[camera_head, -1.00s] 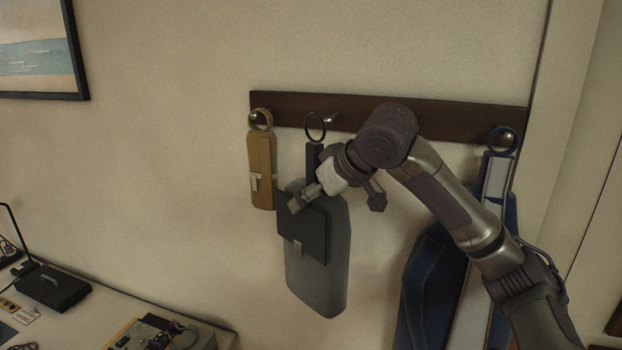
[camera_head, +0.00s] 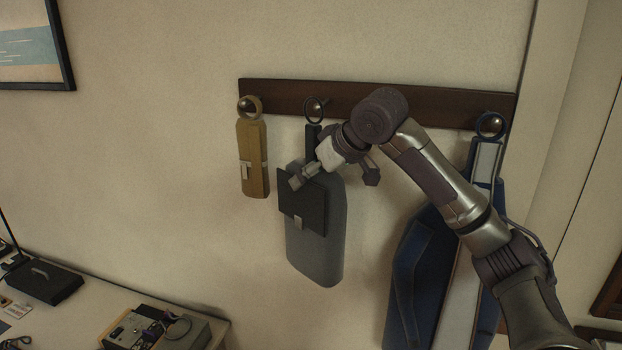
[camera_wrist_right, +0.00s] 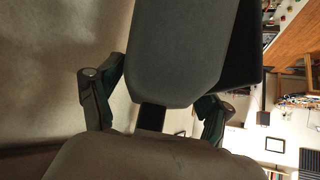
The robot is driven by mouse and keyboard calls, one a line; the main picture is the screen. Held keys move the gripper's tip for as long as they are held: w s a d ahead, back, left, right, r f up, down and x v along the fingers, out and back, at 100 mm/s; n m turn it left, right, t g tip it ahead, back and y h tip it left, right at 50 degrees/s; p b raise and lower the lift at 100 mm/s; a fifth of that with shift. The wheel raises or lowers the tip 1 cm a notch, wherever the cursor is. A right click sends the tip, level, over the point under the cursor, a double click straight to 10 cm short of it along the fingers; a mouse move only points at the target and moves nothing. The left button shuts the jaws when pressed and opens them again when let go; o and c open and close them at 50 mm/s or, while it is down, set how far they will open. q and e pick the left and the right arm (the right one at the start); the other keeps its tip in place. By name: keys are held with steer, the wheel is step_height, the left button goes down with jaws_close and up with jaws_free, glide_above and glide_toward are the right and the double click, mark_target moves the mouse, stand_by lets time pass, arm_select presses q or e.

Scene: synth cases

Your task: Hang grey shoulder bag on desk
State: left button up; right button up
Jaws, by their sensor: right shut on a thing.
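The grey shoulder bag (camera_head: 318,250) has a dark flap and a narrow dark strap with a ring (camera_head: 315,109) at its top. It hangs upright in front of the wall, with the ring overlapping the middle hook (camera_head: 325,102); I cannot tell whether the ring is around the hook. My right gripper (camera_head: 335,177) is shut on the bag's strap, below the ring. In the right wrist view the bag (camera_wrist_right: 175,50) appears upside down, its strap between the fingers (camera_wrist_right: 157,98). The desk (camera_head: 95,308) is at lower left. My left gripper is not in view.
A dark wooden rail (camera_head: 285,96) carries the hooks. A tan bag (camera_head: 252,165) hangs to the left and a blue bag (camera_head: 415,275) to the right, partly behind my right arm. A device (camera_head: 155,330) and a black case (camera_head: 45,283) are on the desk.

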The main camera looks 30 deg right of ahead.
steer(key=shift+w+d+f, duration=0.3)
steer(key=shift+w+d, duration=0.55)
steer(key=shift+d, duration=0.15)
steer(key=shift+w+d+f, duration=0.25)
steer(key=shift+w+d, duration=0.6)
steer(key=shift+d, duration=0.1)
steer(key=o, duration=1.7)
steer(key=shift+o, duration=0.2)
steer(key=shift+f, duration=0.1)
steer(key=v, duration=1.2)
